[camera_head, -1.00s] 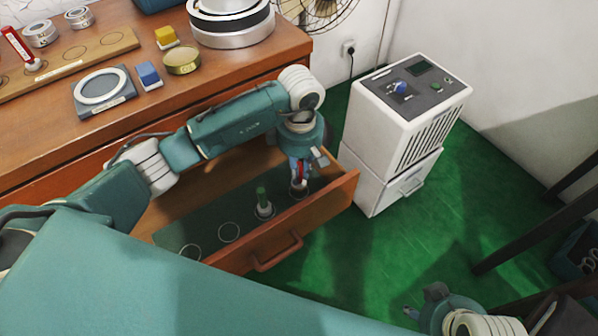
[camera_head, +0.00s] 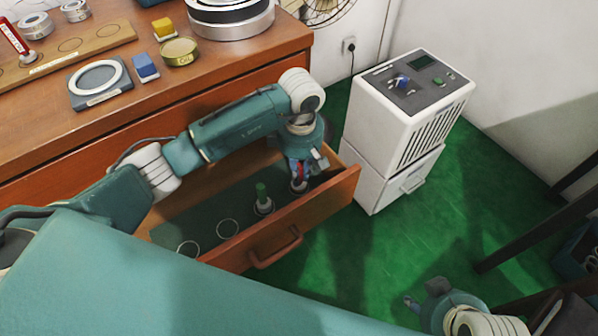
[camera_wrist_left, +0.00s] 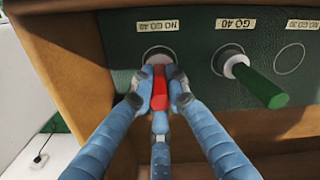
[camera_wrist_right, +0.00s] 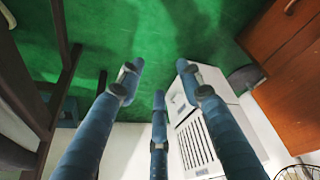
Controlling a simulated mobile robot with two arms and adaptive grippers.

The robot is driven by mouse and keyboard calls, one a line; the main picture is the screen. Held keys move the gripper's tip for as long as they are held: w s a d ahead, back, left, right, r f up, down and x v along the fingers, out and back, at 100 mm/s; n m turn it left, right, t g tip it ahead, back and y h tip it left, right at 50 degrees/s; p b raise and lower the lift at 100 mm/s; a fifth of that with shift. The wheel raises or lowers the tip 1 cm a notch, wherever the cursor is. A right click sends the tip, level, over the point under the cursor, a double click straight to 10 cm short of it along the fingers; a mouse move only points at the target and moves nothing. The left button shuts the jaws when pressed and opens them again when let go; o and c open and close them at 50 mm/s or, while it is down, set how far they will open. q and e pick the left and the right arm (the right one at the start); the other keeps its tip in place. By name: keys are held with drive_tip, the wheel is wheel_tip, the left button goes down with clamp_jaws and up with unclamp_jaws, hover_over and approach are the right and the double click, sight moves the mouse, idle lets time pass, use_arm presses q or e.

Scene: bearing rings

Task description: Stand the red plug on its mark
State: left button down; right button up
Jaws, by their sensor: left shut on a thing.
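The red plug (camera_wrist_left: 159,90) has a red handle and a pale round base. My left gripper (camera_wrist_left: 156,93) is shut on its handle, inside the open drawer (camera_head: 325,205). In the left wrist view the plug's base is over the ring mark labelled NO GO 40 (camera_wrist_left: 158,27); whether it bears fully on the drawer floor I cannot tell. In the head view, my left gripper (camera_head: 300,175) mostly hides the plug. A green plug (camera_wrist_left: 258,84) stands on the GO 40 mark beside it. My right gripper (camera_wrist_right: 158,85) is open and empty, away from the drawer.
Two empty ring marks (camera_head: 228,229) lie in the drawer left of the green plug. The cabinet top holds another red-handled plug (camera_head: 15,38), a ring on a grey stand (camera_head: 74,98), blocks and metal rings. A white appliance (camera_head: 408,120) stands close right of the drawer.

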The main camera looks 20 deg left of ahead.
drive_tip(key=shift+w, duration=0.2)
use_arm(q)
drive_tip(key=shift+f, duration=0.15)
drive_tip(key=c, duration=1.6)
unclamp_jaws()
drive_tip(key=shift+c, duration=0.2)
use_arm(e)
drive_tip(key=shift+w+a+r+t, duration=0.15)
drive_tip(key=shift+w+r+t, duration=0.1)
drive_tip(key=shift+w, duration=0.25)
drive_tip(key=shift+w+a+r+t, duration=0.15)
drive_tip(key=shift+w+t, duration=0.1)
drive_tip(key=shift+w, duration=0.25)
drive_tip(key=shift+s, duration=0.1)
use_arm(q)
wheel_tip(320, 180, up, 12)
use_arm(e)
drive_tip(key=shift+s+f, duration=0.1)
drive_tip(key=shift+s, duration=0.05)
use_arm(q)
drive_tip(key=shift+w, duration=0.1)
use_arm(e)
drive_tip(key=shift+f, duration=0.1)
